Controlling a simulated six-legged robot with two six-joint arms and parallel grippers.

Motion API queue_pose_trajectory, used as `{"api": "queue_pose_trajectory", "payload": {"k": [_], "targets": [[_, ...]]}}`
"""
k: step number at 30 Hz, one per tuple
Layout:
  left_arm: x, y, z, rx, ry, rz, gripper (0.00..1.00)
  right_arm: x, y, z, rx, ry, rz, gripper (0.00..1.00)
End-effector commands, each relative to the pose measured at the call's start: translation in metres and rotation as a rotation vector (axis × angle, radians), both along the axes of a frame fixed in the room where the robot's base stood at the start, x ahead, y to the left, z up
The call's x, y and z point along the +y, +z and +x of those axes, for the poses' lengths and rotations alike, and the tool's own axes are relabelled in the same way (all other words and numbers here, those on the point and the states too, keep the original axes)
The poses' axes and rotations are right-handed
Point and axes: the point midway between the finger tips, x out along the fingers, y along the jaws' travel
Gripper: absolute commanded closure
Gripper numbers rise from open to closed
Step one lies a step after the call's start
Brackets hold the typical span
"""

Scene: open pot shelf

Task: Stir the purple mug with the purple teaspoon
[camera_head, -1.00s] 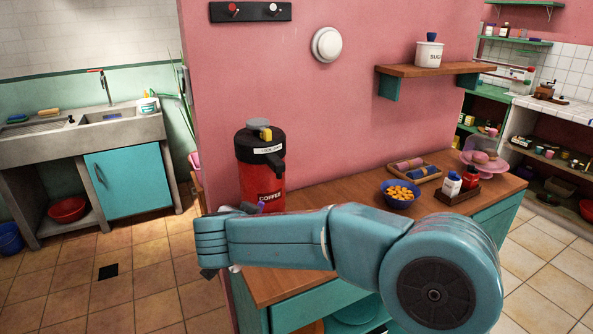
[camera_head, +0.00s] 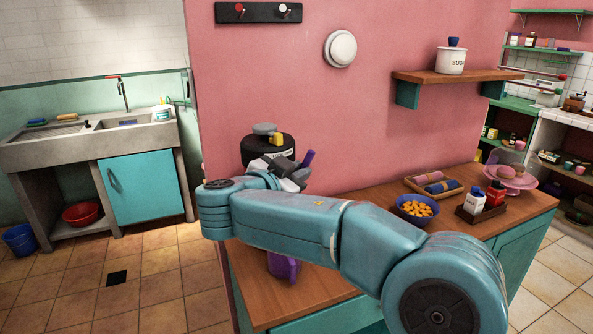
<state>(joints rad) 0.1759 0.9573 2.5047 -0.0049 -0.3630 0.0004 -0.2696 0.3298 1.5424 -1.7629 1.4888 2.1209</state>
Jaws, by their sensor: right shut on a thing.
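The purple mug (camera_head: 284,267) stands on the wooden counter, partly hidden behind and below my right arm. My right gripper (camera_head: 298,176) is in front of the coffee dispenser, above the mug's level in the picture. It is shut on the purple teaspoon (camera_head: 308,158), whose purple end sticks up from the jaws. The rest of the spoon is hidden, so I cannot tell whether its lower end is in the mug. My left gripper is not in view.

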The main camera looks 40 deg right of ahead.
Motion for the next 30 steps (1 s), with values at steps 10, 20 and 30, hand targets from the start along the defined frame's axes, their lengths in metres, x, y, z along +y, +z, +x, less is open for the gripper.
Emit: {"api": "queue_pose_trajectory", "payload": {"k": [10,20,30], "targets": [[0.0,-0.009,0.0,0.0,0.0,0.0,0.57,-0.014,-0.024,-0.01,0.005,0.002,0.002,1.0],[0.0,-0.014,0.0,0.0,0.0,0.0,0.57,-0.029,-0.046,-0.021,0.004,0.002,0.001,1.0],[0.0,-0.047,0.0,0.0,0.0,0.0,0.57,-0.022,-0.072,-0.016,0.001,0.003,0.002,1.0]]}}
